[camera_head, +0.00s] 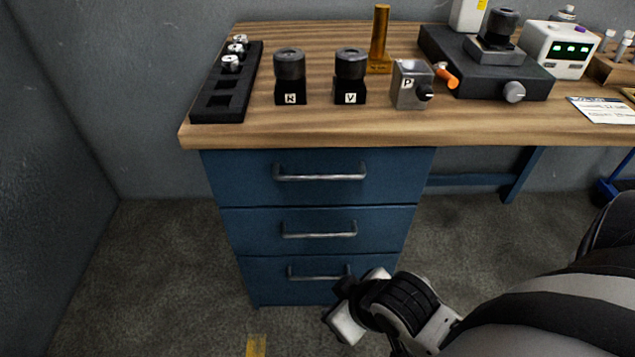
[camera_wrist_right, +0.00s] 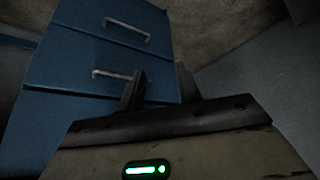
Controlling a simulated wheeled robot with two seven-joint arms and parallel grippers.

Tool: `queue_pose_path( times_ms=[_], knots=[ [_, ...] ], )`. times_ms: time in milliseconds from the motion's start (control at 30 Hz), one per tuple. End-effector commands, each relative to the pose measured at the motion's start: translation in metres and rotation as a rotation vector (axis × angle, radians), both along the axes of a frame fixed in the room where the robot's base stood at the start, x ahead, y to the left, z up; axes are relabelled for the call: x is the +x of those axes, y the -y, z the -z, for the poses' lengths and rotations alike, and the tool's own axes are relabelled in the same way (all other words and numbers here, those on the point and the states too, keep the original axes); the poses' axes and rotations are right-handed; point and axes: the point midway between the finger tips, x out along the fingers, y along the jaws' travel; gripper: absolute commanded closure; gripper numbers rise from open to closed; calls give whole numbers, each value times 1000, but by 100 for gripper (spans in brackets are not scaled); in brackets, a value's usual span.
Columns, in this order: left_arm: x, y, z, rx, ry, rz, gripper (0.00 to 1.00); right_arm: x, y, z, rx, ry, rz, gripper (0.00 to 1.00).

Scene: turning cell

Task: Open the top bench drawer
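The blue drawer unit (camera_head: 225,230) under the bench has three drawers. The top bench drawer (camera_head: 320,192) is shut, with a grey bar handle (camera_head: 320,174). The middle drawer (camera_head: 320,245) and bottom drawer (camera_head: 290,290) also look shut. My right gripper (camera_head: 345,300) is low in front of the bottom drawer, well below the top handle. In the right wrist view my right gripper (camera_wrist_right: 160,82) has its two fingers apart with nothing seen between them. Two drawer handles show there, one near a fingertip in the picture; contact cannot be told. My left gripper is out of view.
The wooden benchtop (camera_head: 330,125) overhangs the drawers. On it are a black rack (camera_head: 225,95), two black holders (camera_head: 290,80) (camera_head: 350,78), a grey P block (camera_head: 408,85) and a dark fixture (camera_head: 485,65). Floor in front is clear; a wall stands left.

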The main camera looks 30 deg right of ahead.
Motion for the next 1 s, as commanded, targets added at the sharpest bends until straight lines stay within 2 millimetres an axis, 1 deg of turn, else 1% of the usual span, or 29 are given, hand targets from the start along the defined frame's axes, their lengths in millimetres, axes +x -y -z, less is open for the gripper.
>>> queue_pose_path(
  times_ms=[33,67,100,200,367,500,633,733,800,900,1000],
  knots=[
    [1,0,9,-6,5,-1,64,-2,13,6,-42,-11,1,66],
    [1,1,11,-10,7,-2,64,-3,25,7,-83,-11,-4,66],
    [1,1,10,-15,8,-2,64,-1,39,6,-135,10,-16,66],
    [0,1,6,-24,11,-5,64,9,64,1,-231,83,-57,66],
    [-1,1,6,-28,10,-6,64,25,90,-8,-355,203,-131,66],
    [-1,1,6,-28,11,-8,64,39,111,-19,-475,329,-221,66],
    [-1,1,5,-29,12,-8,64,53,128,-35,-606,469,-343,66],
    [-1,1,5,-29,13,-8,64,62,137,-51,-724,600,-476,66],
    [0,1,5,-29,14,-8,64,66,140,-64,-809,700,-589,66],
    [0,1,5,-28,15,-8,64,68,138,-79,-902,827,-732,66],
    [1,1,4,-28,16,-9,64,67,135,-89,-953,908,-828,66]
  ],
)
